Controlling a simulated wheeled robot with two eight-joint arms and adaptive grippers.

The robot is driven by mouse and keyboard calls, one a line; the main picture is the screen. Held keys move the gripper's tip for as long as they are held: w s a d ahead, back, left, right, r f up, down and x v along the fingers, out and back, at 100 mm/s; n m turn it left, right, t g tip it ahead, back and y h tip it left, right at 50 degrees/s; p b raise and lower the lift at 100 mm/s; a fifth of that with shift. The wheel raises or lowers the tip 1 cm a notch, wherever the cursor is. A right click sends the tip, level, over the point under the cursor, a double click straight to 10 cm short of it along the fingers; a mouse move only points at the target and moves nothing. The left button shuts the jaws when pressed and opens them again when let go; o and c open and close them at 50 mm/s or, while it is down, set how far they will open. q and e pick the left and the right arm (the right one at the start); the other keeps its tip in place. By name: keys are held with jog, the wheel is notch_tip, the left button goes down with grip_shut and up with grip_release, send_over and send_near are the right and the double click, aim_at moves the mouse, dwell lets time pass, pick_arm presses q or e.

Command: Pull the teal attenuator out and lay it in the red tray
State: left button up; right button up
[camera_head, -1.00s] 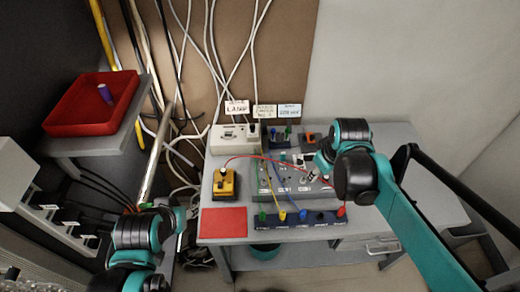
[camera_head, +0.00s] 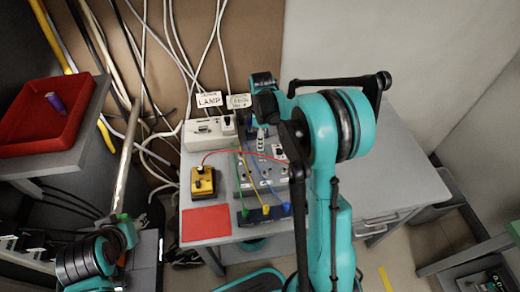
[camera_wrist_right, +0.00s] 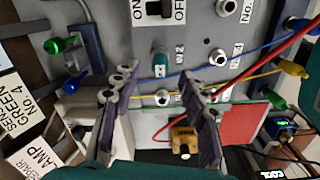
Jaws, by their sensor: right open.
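The teal attenuator (camera_wrist_right: 160,63) is a small teal plug upright in the grey panel (camera_wrist_right: 195,45), beside the "NO. 2" label in the right wrist view. My right gripper (camera_wrist_right: 160,88) is open, its two dark fingers spread on either side just below the attenuator in the picture, with nothing between them. In the head view my right arm hides the attenuator. The red tray (camera_head: 20,145) stands on a shelf at the far left, with a purple cylinder (camera_head: 55,103) in it. My left gripper (camera_head: 122,230) is low at the left; its jaws are unclear.
Red, yellow and blue cables cross the panel close to the right gripper. A yellow box (camera_head: 202,182) and a flat red mat (camera_head: 206,223) lie on the table left of the panel. A white lamp box (camera_head: 208,132) stands behind. Loose cables hang between table and shelf.

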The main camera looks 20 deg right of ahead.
notch_tip(320, 180, down, 4)
jog(key=shift+d+f+b, duration=0.1)
jog(key=shift+b, duration=0.65)
jog(key=shift+c, duration=0.6)
grip_shut()
jog(key=shift+r+p, duration=0.3)
jog(key=shift+r, duration=0.25)
jog(key=r, duration=0.1)
jog(key=r+p, duration=0.1)
jog(key=r, duration=0.2)
jog(key=shift+s+d+p, duration=0.2)
jog(key=shift+s+p, duration=0.15)
jog(key=s+d+r+p, duration=0.2)
jog(key=s+d+r, duration=0.4)
jog(key=s, duration=0.3)
jog(key=shift+p, duration=0.35)
